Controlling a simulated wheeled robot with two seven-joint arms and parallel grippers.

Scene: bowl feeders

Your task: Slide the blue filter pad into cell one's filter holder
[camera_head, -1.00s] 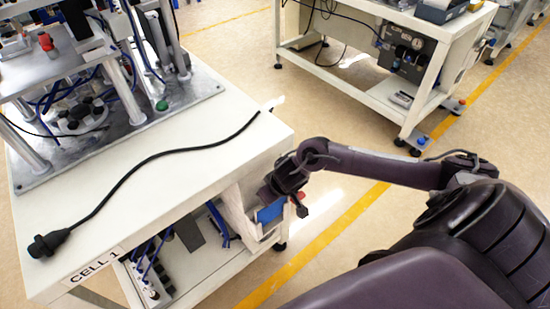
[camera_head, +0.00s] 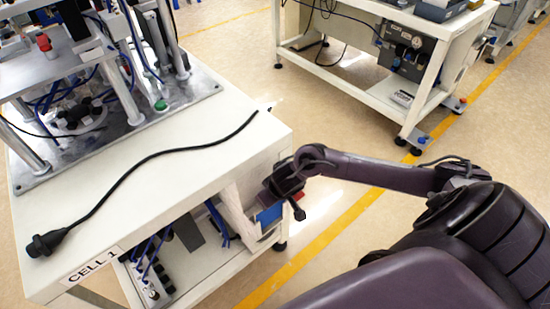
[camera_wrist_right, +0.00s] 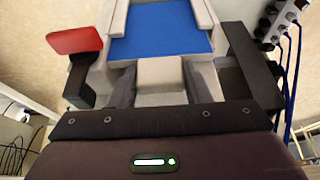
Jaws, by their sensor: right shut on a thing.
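The blue filter pad (camera_wrist_right: 160,30) shows in the right wrist view as a flat blue panel between two light grey side rails (camera_wrist_right: 205,18), likely of the filter holder. A light grey block (camera_wrist_right: 160,72) is at its near edge. My right gripper (camera_wrist_right: 157,84) is shut on this block, with dark fingers on either side. How far the pad sits into the holder is hidden. In the head view, the pad (camera_head: 270,213) shows blue below my right gripper (camera_head: 277,198), at the right side of the cell one bench (camera_head: 190,175). My left gripper is out of view.
A red piece (camera_wrist_right: 75,40) stands left of the pad in the wrist view. A black cable (camera_head: 150,158) lies on the bench top beside the machine (camera_head: 110,105). Open floor (camera_head: 335,225) lies right.

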